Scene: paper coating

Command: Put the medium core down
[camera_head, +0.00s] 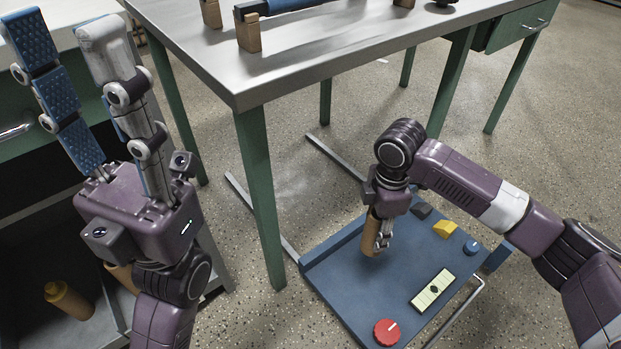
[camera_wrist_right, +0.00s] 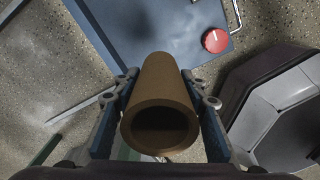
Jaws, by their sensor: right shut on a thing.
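The medium core (camera_head: 370,236), a brown cardboard tube, is held upright in my right gripper (camera_head: 380,238). In the right wrist view the core (camera_wrist_right: 163,93) sits between both fingers, its hollow end facing the camera. Its lower end is over the blue board (camera_head: 340,277); I cannot tell whether it touches it. My left gripper (camera_head: 62,30) points upward at the left, its blue-padded fingers spread apart with nothing between them.
A red knob (camera_head: 387,331), a pale level-like piece (camera_head: 433,290), a yellow block (camera_head: 445,229) and a blue knob (camera_head: 472,247) are on the board. A metal table (camera_head: 300,62) with green legs stands behind. Another brown tube (camera_head: 68,300) is at lower left.

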